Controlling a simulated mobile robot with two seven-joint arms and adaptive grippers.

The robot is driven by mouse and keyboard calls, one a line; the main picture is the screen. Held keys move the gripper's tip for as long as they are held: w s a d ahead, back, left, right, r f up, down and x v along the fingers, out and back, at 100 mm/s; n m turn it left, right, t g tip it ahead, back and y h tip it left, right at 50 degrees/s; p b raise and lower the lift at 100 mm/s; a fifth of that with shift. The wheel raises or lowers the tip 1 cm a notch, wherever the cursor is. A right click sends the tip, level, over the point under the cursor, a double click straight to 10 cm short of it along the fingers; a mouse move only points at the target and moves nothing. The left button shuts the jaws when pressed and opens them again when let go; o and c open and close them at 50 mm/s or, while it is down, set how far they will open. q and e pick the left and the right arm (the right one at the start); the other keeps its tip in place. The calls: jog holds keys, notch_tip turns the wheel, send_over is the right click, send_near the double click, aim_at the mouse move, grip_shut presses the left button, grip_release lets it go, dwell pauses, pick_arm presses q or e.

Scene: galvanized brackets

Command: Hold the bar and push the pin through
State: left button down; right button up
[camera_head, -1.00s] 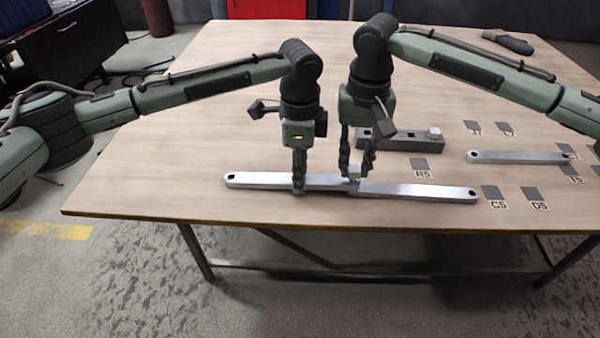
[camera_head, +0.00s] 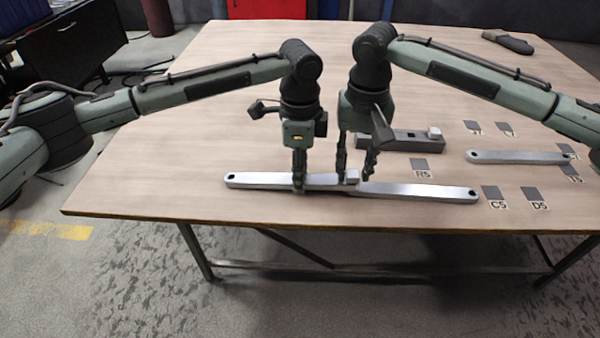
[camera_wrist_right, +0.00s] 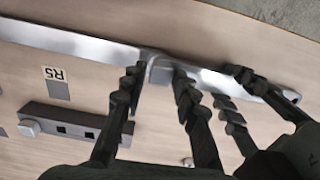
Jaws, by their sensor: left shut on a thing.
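Two silver bars lie end to end with their inner ends overlapping: a left bar (camera_head: 258,180) and a right bar (camera_head: 420,192). A pin with a square silver head (camera_head: 351,176) stands at the overlap; it also shows in the right wrist view (camera_wrist_right: 160,72). How deep its shank sits is hidden. My left gripper (camera_head: 299,186) is shut on the left bar, left of the pin. My right gripper (camera_head: 355,173) is open, with one finger on each side of the pin head. In the right wrist view its fingertips (camera_wrist_right: 157,74) look apart from the head.
A dark block (camera_head: 400,142) with holes holds another silver-headed pin (camera_head: 434,132) behind the bars. A third silver bar (camera_head: 518,157) lies at the right among dark marked squares, such as one labelled R5 (camera_head: 421,164). The table's left side is clear.

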jog(key=shift+o, duration=1.2)
jog(key=shift+r, duration=0.1)
jog(key=shift+r, duration=2.95)
pick_arm(q)
jog(key=c, duration=1.1)
grip_release()
jog(key=shift+c, duration=0.2)
jog(key=shift+r, duration=0.15)
